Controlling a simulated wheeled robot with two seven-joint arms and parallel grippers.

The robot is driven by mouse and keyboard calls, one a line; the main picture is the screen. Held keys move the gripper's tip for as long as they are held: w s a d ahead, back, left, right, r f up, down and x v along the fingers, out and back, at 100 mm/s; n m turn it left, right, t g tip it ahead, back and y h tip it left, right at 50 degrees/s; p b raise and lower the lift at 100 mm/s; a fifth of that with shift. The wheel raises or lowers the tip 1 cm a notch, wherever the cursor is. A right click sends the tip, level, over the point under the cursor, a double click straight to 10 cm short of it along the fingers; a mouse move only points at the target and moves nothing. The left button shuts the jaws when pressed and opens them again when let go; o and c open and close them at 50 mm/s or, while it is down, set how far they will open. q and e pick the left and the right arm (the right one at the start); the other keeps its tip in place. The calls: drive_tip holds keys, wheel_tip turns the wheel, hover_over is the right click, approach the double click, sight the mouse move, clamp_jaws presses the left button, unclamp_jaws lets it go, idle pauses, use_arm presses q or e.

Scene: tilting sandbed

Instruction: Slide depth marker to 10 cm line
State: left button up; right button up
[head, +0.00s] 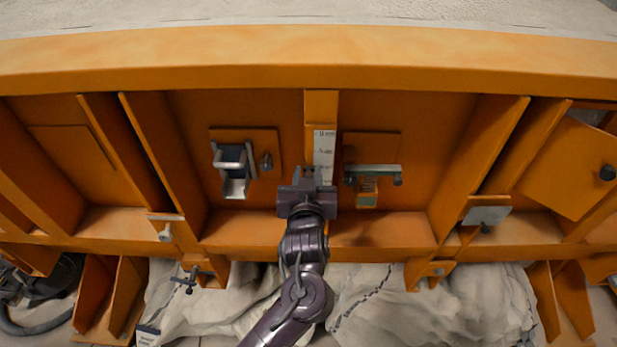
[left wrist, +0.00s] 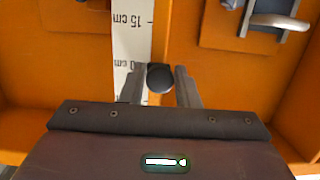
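The white depth scale (head: 324,150) is fixed to a vertical orange post in the head view. In the left wrist view the scale (left wrist: 132,38) shows an upside-down 15 cm label and, lower, a partly hidden label ending in "0 cm". A round black knob (left wrist: 160,77), seemingly the depth marker's, lies at the scale's right edge near that lower label. My left gripper (left wrist: 160,82) has its fingers apart, one on each side of the knob; contact is unclear. In the head view my left gripper (head: 307,175) covers the scale's lower left and hides the knob.
A metal latch (head: 233,165) is left of the gripper, and a bracket with a grey bar (head: 372,170) is to the right. An orange beam (head: 310,60) runs across above. Orange ribs flank the bay. Pale sacks (head: 430,305) lie below.

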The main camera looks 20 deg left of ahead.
use_arm(q)
drive_tip(key=shift+o, duration=1.4)
drive_tip(key=shift+s, duration=0.15)
drive_tip(key=b+v, duration=0.2)
drive_tip(key=v, duration=0.5)
drive_tip(key=shift+s+b, duration=0.3)
drive_tip(key=shift+b, duration=0.1)
drive_tip(key=shift+d, duration=0.1)
